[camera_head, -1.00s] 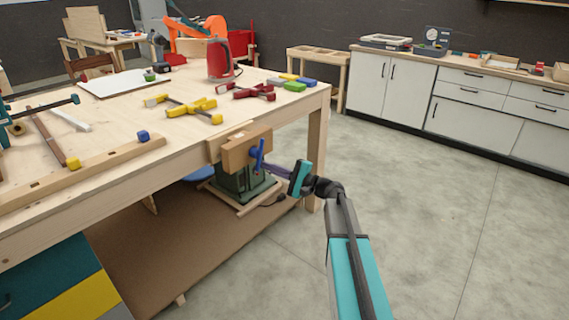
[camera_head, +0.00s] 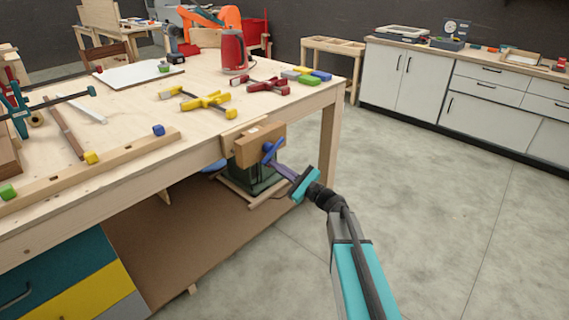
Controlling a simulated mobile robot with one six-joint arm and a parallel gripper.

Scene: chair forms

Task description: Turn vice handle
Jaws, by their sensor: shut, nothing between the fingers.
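The vice has a wooden jaw block (camera_head: 257,146) fixed to the near right edge of the workbench. Its blue handle (camera_head: 272,152) sits on the front of the block and leans, its upper end to the right. My gripper (camera_head: 270,165) comes in from the lower right, with a teal body and purple fingers pointing up and left. The fingers are shut with nothing between them. Their tips are at or just below the lower part of the handle; I cannot tell whether they touch it. The tips are small and partly merge with the handle in this view.
A green machine (camera_head: 252,180) stands on the lower shelf behind my gripper. A bench leg (camera_head: 329,145) is close by. The floor to the right is clear.

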